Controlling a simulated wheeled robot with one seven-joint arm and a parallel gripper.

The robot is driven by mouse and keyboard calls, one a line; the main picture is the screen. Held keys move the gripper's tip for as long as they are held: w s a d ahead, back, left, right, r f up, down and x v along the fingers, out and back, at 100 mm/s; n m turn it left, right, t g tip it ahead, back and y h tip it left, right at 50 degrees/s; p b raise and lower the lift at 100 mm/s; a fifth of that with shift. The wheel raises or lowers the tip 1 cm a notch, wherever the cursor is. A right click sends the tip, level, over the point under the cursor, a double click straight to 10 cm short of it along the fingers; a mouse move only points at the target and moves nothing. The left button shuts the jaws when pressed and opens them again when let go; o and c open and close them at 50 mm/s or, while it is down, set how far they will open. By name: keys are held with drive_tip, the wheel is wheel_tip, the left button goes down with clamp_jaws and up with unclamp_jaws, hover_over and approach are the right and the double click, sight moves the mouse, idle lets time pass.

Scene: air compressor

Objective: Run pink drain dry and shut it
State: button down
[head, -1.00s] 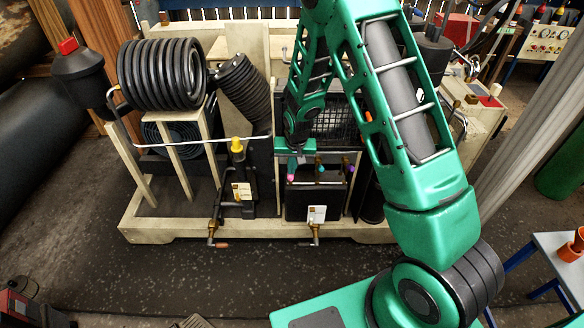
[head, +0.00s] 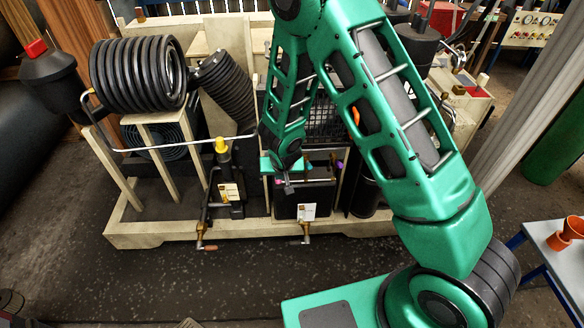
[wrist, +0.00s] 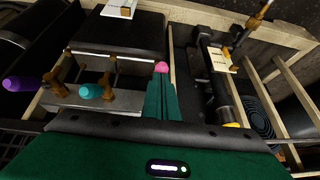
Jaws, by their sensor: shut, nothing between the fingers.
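The pink knob (wrist: 161,67) shows in the wrist view just beyond the tips of my gripper (wrist: 160,82). I cannot tell whether the tips touch it. The green fingers are together with nothing between them. In the head view my gripper (head: 285,176) points down at the left side of a dark box (head: 290,210), and the pink knob is small and largely hidden there. A teal knob (wrist: 91,91) and a purple knob (wrist: 12,84) stand on brass fittings to the left in the wrist view. No water or drip is visible.
A brass outlet (head: 305,232) sits below the tagged box, and another with an orange handle (head: 207,247) lies to the left. A yellow knob (head: 221,145) tops a black cylinder left of my gripper. Wooden frame rails (head: 160,232) surround the machine. The front floor is clear.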

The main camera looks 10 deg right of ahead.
sight(280, 183)
drive_tip(key=shift+s+f, duration=0.15)
drive_tip(key=shift+f, duration=0.6)
drive_tip(key=shift+s+f, duration=0.1)
drive_tip(key=shift+f, duration=0.7)
drive_tip(key=shift+s+d+r, duration=0.1)
drive_tip(key=shift+s+r, duration=0.15)
drive_tip(key=shift+r, duration=0.25)
drive_tip(key=s+r, duration=0.9)
drive_tip(key=shift+w, duration=0.1)
